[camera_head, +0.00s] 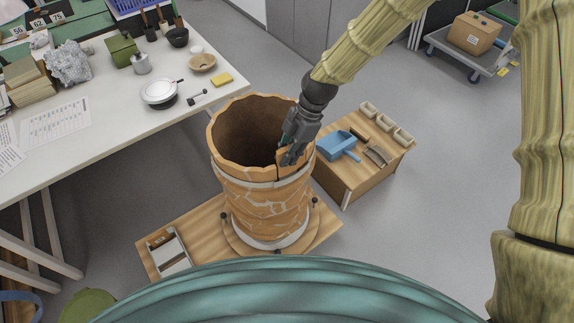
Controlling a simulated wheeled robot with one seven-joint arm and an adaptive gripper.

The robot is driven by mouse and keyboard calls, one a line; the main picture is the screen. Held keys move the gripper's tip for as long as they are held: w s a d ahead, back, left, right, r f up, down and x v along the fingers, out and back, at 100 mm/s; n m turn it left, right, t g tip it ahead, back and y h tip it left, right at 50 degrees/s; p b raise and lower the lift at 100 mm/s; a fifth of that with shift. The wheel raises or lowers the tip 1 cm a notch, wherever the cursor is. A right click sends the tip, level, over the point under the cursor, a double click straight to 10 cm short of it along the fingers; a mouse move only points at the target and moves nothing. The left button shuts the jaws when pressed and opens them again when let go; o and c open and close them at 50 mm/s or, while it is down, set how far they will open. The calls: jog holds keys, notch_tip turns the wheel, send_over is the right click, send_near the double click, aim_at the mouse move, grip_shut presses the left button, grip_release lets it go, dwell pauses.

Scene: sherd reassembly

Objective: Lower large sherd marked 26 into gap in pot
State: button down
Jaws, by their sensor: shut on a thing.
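The large orange-brown pot (262,205) stands upright in the middle of the head camera view, with pale joint lines over its wall, a pale band around it and an open, jagged rim. My gripper (289,156) is at the pot's right rim, pointing down, shut on an orange sherd (291,165). The sherd is at the upper right wall, with a dark line along its left edge. I cannot read the mark 26, and my gripper hides part of the sherd and of the gap. I cannot tell whether the sherd touches the pot.
The pot stands on a round wooden base (233,240) on a low board. A small wooden table (345,185) with a blue dustpan (338,146) stands close on the right. A white worktable (110,135) with bowls and papers is at left.

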aim_at(288, 170)
notch_tip(288, 170, down, 3)
jog(key=shift+w+f+b, duration=0.1)
jog(key=shift+w+b, duration=0.05)
jog(key=shift+b, duration=0.15)
jog(key=shift+a+f, duration=0.1)
jog(key=shift+f, duration=0.6)
jog(key=shift+s+f+b, duration=0.35)
jog(key=shift+s+f, duration=0.2)
jog(key=shift+f, duration=0.05)
jog(key=c, duration=1.3)
grip_release()
jog(key=shift+f, duration=0.15)
jog(key=shift+w+f, duration=0.2)
jog(key=shift+w, duration=0.2)
jog(key=shift+s+d+r, duration=0.1)
jog(key=shift+d+r, duration=0.15)
jog(key=shift+r, duration=0.05)
jog(key=shift+a, duration=0.1)
jog(key=shift+r, duration=0.1)
